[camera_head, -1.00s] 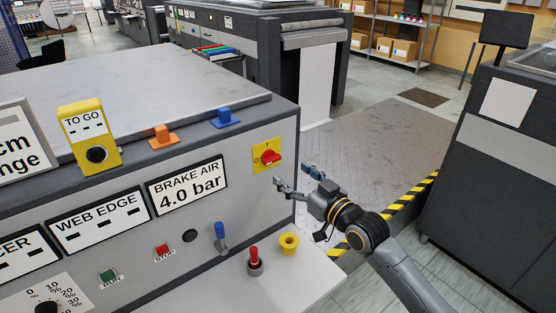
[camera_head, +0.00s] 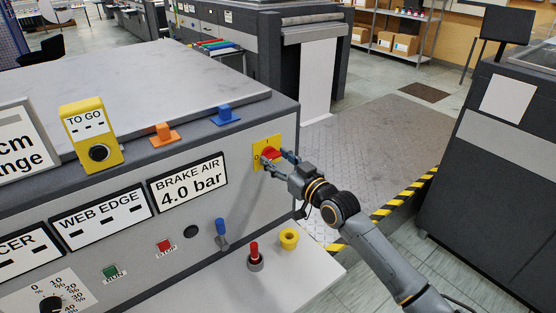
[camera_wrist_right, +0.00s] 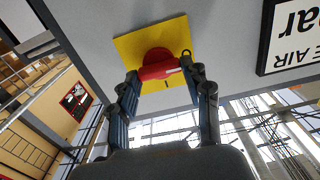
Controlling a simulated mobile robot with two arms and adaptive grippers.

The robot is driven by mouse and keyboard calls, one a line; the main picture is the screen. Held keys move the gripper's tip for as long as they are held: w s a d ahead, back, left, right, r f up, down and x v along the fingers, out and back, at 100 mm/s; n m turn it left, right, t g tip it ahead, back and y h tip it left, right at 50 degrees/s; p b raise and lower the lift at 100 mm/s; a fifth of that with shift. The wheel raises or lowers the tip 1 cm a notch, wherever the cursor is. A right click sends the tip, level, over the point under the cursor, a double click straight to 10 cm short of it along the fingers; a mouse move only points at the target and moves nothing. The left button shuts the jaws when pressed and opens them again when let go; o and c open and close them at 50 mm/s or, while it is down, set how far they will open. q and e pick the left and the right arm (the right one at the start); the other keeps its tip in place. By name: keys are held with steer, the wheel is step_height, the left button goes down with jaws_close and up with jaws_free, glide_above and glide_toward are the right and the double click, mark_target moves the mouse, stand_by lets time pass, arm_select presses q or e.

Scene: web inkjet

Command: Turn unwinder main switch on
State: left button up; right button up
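The unwinder main switch is a red rotary knob (camera_head: 271,153) on a yellow square plate (camera_head: 258,163), on the right end of the grey machine front. My right gripper (camera_head: 278,160) is at the switch, its two fingers spread on either side of the knob. In the right wrist view, the red knob (camera_wrist_right: 157,64) lies between the fingertips (camera_wrist_right: 160,72) in front of the yellow plate (camera_wrist_right: 128,45). I cannot tell whether the fingers touch it. The fingers hide part of the knob in the head view. My left gripper is not in view.
The BRAKE AIR display (camera_head: 188,183) is left of the switch. Below are a blue lever (camera_head: 221,233), a red-topped knob (camera_head: 254,255) and a yellow cup-shaped part (camera_head: 289,238) on a ledge. A blue clip (camera_head: 225,115) sits on the edge above.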

steer(key=c, duration=0.4)
steer(key=m, duration=0.4)
steer(key=shift+m, duration=0.3)
steer(key=m, duration=0.3)
steer(key=shift+m, duration=0.3)
steer(key=m, duration=0.4)
steer(key=shift+w+d+m+p, duration=0.1)
steer(key=shift+m+p, duration=0.2)
steer(key=shift+p, duration=0.05)
steer(key=m+p, duration=0.1)
steer(key=m, duration=0.4)
steer(key=shift+f, duration=0.2)
